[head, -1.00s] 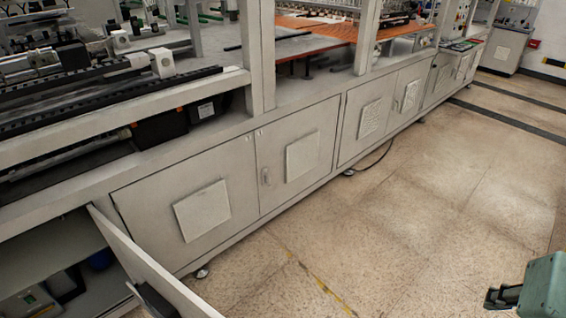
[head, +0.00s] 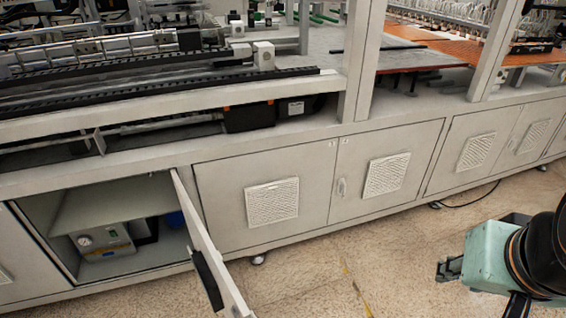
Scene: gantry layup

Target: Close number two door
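An open cabinet door (head: 207,240) shows left of centre in the head view, swung out towards me from the lower cabinet row. It is hinged at the right edge of an open compartment (head: 70,208) and has a black part on its inner face. I cannot read which door is number two. The other doors, such as the vented door (head: 300,200) and the door with a handle (head: 385,172), are shut. My gripper (head: 447,270) is at the lower right, well right of the open door and touching nothing. Its finger opening cannot be made out.
A grey device with a gauge (head: 100,240) stands inside the open compartment, with a blue item beside it. The machine frame and worktop (head: 300,125) run above the cabinets.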

